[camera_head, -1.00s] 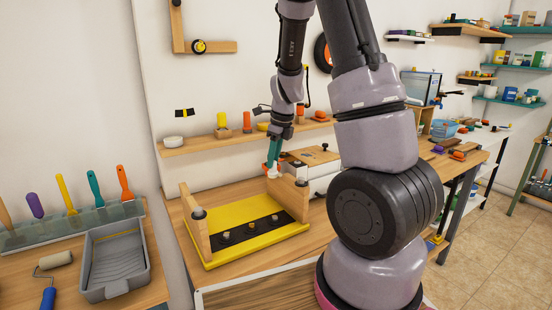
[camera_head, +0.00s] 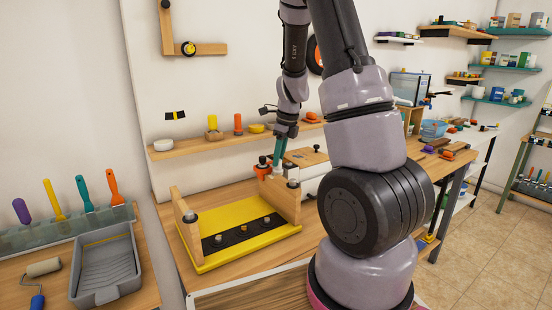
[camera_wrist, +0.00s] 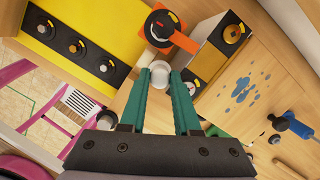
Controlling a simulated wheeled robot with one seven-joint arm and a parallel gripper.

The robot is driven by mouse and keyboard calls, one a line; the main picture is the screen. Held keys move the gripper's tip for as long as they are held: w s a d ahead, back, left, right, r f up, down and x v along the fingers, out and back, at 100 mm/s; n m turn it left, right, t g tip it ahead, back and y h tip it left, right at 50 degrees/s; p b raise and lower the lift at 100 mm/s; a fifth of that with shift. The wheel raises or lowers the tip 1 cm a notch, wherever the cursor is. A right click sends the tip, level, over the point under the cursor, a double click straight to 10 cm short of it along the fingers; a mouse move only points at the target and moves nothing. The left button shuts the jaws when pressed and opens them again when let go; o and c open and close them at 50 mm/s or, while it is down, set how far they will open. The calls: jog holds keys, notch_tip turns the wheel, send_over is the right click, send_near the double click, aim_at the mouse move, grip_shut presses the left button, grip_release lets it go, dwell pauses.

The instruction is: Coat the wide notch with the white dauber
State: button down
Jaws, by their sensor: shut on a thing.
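My gripper (camera_head: 280,152) is shut on a small white, rounded piece (camera_wrist: 160,72), which looks like the white dauber. The piece sits between the teal fingertips in the wrist view; in the head view it is tiny. The gripper points down over the right end of a yellow board (camera_head: 205,258) with wooden end walls (camera_head: 186,228). A black strip (camera_head: 226,240) with several round knobs runs along the board. The white piece is close to the right end wall (camera_head: 287,204); I cannot tell whether it touches. I cannot make out the wide notch clearly.
An orange and black fitting (camera_wrist: 164,28) is just beyond the fingertips, beside a black-topped block with a gold knob (camera_wrist: 232,32). A wall shelf (camera_head: 190,146) with small items is behind. A grey paint tray (camera_head: 107,268) stands at the left.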

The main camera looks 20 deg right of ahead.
jog(key=shift+w+a+v, duration=0.15)
jog(key=shift+w+v, duration=0.05)
jog(key=shift+v, duration=0.95)
jog(key=shift+w+a+v, duration=0.15)
jog(key=shift+v, duration=1)
jog(key=shift+w+a+v, duration=0.15)
jog(key=shift+w+v, duration=0.05)
jog(key=shift+v, duration=0.9)
jog(key=shift+r, duration=0.15)
